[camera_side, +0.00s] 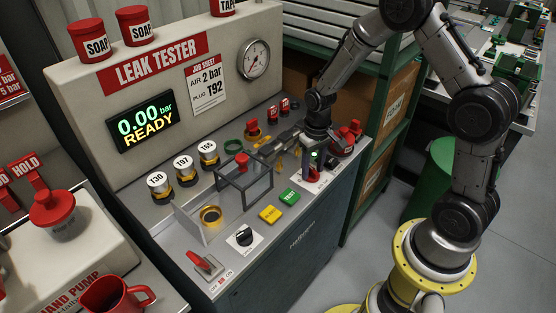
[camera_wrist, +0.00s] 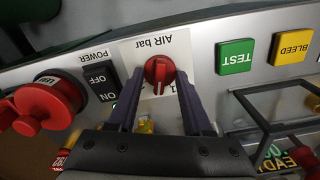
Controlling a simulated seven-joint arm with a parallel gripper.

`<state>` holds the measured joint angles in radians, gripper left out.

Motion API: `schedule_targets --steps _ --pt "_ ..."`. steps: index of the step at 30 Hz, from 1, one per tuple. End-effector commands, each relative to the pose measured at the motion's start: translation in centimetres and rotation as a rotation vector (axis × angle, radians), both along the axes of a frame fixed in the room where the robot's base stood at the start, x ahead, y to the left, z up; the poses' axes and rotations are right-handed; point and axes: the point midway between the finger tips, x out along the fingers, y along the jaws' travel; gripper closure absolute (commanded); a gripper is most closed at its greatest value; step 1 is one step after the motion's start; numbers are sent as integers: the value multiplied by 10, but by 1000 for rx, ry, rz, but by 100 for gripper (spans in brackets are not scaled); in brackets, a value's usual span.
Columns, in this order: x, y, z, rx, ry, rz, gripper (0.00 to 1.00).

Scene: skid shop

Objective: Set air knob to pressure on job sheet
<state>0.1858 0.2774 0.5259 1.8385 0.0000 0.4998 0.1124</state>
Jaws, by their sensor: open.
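The red air knob (camera_wrist: 159,70) sits on a white plate marked AIR bar (camera_wrist: 172,45) in the wrist view. Most of its scale numbers are hidden or too small to read. My gripper (camera_wrist: 159,80) is open, one finger on each side of the knob; I cannot tell whether either finger touches it. In the side view, my gripper (camera_side: 307,162) is low over the right end of the bench, partly hiding the knob. The job sheet (camera_side: 207,87) on the back panel reads AIR 2 bar, plug T92. The display (camera_side: 146,121) reads 0.00 bar READY.
A black power switch (camera_wrist: 101,82) and a red mushroom-shaped control (camera_wrist: 45,105) stand beside the knob. Green TEST (camera_wrist: 236,56) and yellow BLEED (camera_wrist: 291,48) buttons lie on its other side. A dark frame guard (camera_side: 245,185) stands near. A round gauge (camera_side: 254,59) is on the panel.

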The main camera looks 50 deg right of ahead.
Motion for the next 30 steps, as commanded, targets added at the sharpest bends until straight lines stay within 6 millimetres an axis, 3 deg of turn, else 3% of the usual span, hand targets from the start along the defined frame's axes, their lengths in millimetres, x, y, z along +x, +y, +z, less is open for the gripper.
schedule_targets --steps 30 --pt "0 0 66 0 -1 1 50"
